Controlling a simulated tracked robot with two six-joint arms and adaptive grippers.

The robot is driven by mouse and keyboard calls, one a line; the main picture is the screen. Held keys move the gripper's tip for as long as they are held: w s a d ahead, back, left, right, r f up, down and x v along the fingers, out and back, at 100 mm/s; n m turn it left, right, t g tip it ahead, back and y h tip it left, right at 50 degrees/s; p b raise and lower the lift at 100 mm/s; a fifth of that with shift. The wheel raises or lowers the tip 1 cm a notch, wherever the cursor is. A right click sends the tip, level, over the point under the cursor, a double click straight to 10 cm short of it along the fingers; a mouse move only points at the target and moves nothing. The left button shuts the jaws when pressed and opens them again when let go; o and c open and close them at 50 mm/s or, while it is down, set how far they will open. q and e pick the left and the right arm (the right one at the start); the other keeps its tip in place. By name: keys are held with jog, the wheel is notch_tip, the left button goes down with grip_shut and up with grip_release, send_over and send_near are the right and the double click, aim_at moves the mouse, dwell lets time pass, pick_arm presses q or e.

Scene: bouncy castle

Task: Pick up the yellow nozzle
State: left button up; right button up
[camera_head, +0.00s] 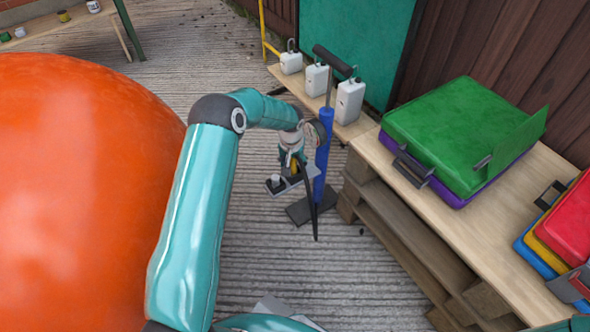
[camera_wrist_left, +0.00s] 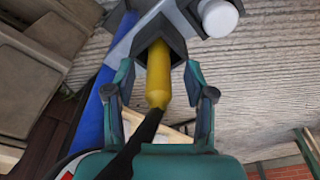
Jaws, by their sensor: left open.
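The yellow nozzle (camera_wrist_left: 158,78) sits in a grey holder (camera_wrist_left: 175,45), with a black hose (camera_wrist_left: 135,145) running from its near end. In the head view the nozzle (camera_head: 293,166) is small and partly covered by my gripper. My left gripper (camera_wrist_left: 158,82) is open, with one finger on each side of the nozzle; a gap shows beside each finger. In the head view the left gripper (camera_head: 292,152) is at the holder beside the blue pump (camera_head: 324,150).
The pump stands on a dark base (camera_head: 308,208). A pallet table (camera_head: 440,205) with a green case (camera_head: 465,135) is to the right. White weights (camera_head: 349,101) stand on a plank behind. A large orange ball (camera_head: 75,200) fills the left. Ribbed floor is clear in front.

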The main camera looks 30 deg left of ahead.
pick_arm(q)
grip_shut()
jog(key=shift+r, duration=0.15)
